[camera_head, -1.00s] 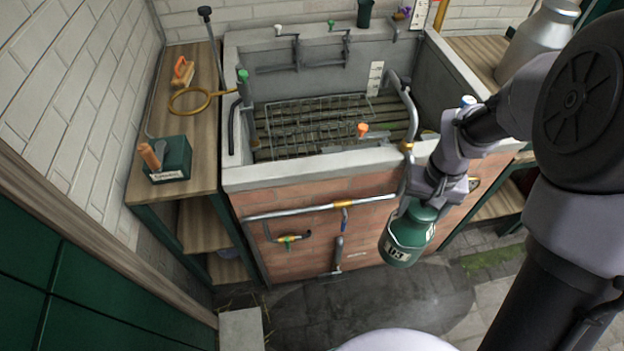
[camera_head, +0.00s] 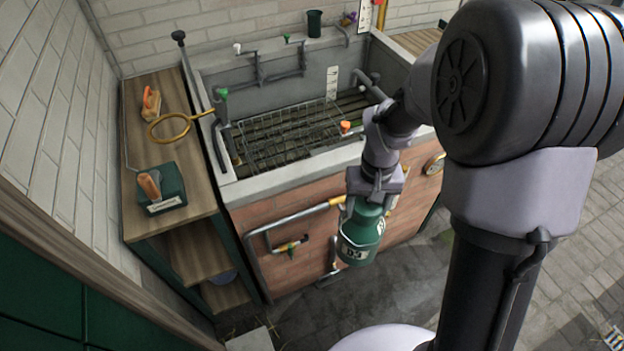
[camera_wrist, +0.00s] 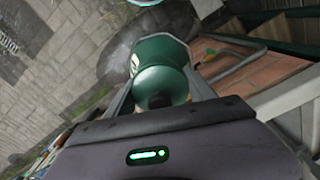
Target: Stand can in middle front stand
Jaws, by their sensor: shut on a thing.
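My gripper (camera_head: 374,196) is shut on a green can (camera_head: 360,238) with a white label on its side. The can hangs below the gripper in front of the brick face of the trough, clear of the floor. In the wrist view the green can (camera_wrist: 161,72) lies between the two fingers of my gripper (camera_wrist: 160,85), its dark top toward the camera. I cannot make out the middle front stand in either view.
A stone trough (camera_head: 290,170) with a wire rack (camera_head: 285,135) stands behind the can. Pipes and a tap (camera_head: 290,246) stick out from its front. A wooden shelf unit (camera_head: 180,95) on the left holds a green box (camera_head: 163,190) and a brush (camera_head: 150,103). Paved floor lies at right.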

